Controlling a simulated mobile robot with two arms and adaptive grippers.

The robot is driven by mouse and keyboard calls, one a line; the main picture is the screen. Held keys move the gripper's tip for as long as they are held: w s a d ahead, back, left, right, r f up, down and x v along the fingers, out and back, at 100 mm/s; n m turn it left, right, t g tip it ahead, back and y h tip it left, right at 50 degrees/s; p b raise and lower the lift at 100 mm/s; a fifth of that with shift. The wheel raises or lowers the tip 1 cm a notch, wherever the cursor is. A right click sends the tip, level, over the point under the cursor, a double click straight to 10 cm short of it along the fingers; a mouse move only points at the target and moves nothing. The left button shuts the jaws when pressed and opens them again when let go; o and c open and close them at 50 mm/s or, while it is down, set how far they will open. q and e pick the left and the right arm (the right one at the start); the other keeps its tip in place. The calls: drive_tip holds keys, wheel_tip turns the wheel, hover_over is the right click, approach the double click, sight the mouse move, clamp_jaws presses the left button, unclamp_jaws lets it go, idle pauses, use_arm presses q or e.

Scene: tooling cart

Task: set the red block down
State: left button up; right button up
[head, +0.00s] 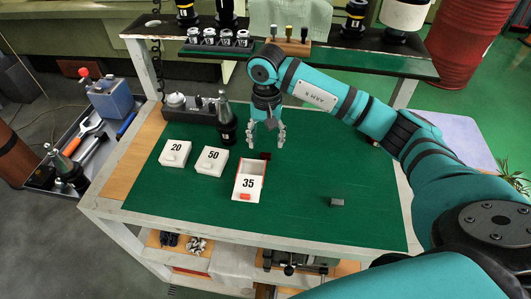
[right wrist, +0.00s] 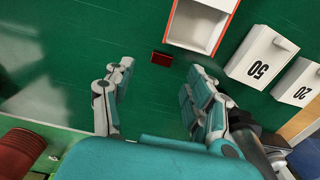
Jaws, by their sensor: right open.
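The red block (head: 265,155) is small and dark red and sits on the green cart top, just behind the open box marked 35 (head: 248,186). In the right wrist view the red block (right wrist: 162,58) lies beside the open box (right wrist: 199,26), apart from it. My right gripper (head: 267,140) points down above the mat, over the block's area. Its two fingers are spread, with the block between and just beyond the fingertips (right wrist: 160,68) in the wrist view, and nothing is gripped. My left gripper is not seen.
White boxes marked 20 (head: 175,153) and 50 (head: 211,161) stand to the left. A small grey block (head: 337,202) lies on the right. The green mat (head: 310,180) is mostly clear there. A raised shelf (head: 345,60) runs behind.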

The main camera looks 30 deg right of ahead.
sight(266, 154)
drive_tip(key=shift+f+p, duration=0.3)
drive_tip(key=shift+f, duration=0.25)
wheel_tip(266, 154, down, 4)
drive_tip(key=shift+a+r+p, duration=0.15)
drive_tip(key=shift+r+p, duration=0.05)
drive_tip(key=shift+p, duration=0.6)
drive_tip(key=shift+f, duration=0.5)
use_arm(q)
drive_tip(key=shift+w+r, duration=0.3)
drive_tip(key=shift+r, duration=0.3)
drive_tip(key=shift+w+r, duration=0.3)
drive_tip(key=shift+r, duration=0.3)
use_arm(e)
clamp_jaws()
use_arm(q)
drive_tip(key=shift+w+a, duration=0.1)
use_arm(e)
drive_tip(key=shift+w, duration=0.1)
